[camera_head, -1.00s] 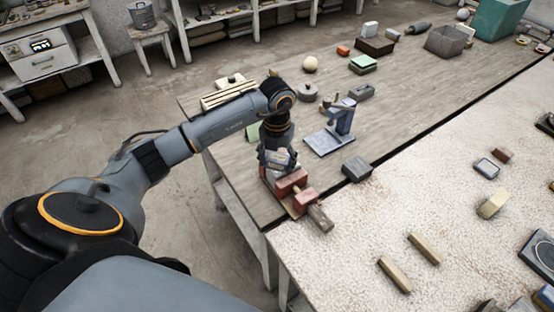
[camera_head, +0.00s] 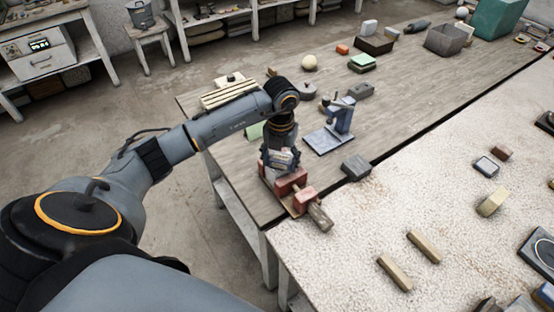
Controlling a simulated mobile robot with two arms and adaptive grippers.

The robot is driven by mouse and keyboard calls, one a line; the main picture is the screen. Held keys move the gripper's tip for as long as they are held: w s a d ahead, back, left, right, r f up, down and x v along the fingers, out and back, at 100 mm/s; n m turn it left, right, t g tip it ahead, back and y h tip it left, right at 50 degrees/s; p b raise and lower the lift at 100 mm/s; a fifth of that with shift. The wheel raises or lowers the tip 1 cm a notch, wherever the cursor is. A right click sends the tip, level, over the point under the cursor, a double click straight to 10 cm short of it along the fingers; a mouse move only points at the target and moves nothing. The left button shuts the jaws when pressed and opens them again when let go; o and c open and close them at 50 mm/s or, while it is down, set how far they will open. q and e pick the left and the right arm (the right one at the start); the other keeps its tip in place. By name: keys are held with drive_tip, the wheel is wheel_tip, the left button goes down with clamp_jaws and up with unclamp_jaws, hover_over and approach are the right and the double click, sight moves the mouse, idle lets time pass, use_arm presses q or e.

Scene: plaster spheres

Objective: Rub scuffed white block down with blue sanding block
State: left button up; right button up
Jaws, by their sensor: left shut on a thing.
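My left gripper (camera_head: 280,158) is at the near left end of the wooden bench, low over a red vise (camera_head: 291,181). It is shut on what looks like the blue sanding block, a small blue-grey piece mostly hidden by the fingers. A pale patch shows at the fingers, just above the vise jaws. I cannot tell whether it is the scuffed white block or whether the two touch. My right gripper is not in view.
A blue stand (camera_head: 340,120) and a dark grey block (camera_head: 356,167) are right of the vise. Green blocks (camera_head: 362,62), a cream ball (camera_head: 309,62) and a grey bin (camera_head: 446,40) are farther back. The speckled table (camera_head: 340,245) adjoins the bench, with two tan bars (camera_head: 395,273).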

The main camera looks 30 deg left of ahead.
sight(269, 159)
use_arm(q)
drive_tip(key=shift+w+d, duration=0.15)
drive_tip(key=shift+d, duration=0.3)
drive_tip(key=shift+s+a+f+b, duration=0.1)
drive_tip(key=shift+s+a+b, duration=0.2)
drive_tip(key=shift+a, duration=0.7)
drive_tip(key=shift+s+a+f+b, duration=0.1)
drive_tip(key=shift+s+a, duration=0.3)
drive_tip(key=shift+a, duration=0.6)
drive_tip(key=shift+w+d+r, duration=0.1)
drive_tip(key=shift+w+d, duration=0.15)
drive_tip(key=shift+d, duration=0.55)
drive_tip(key=shift+w+d+r, duration=0.1)
drive_tip(key=shift+w+d, duration=0.1)
drive_tip(key=shift+d, duration=0.4)
drive_tip(key=shift+w+d, duration=0.2)
drive_tip(key=shift+d, duration=0.4)
drive_tip(key=shift+s+a+b, duration=0.1)
drive_tip(key=shift+s+a, duration=0.1)
drive_tip(key=shift+a, duration=0.5)
drive_tip(key=shift+s+a+b, duration=0.1)
drive_tip(key=shift+s+a, duration=0.15)
drive_tip(key=shift+a, duration=0.4)
drive_tip(key=shift+s+a+b, duration=0.1)
drive_tip(key=shift+s+a, duration=0.1)
drive_tip(key=shift+a, duration=0.5)
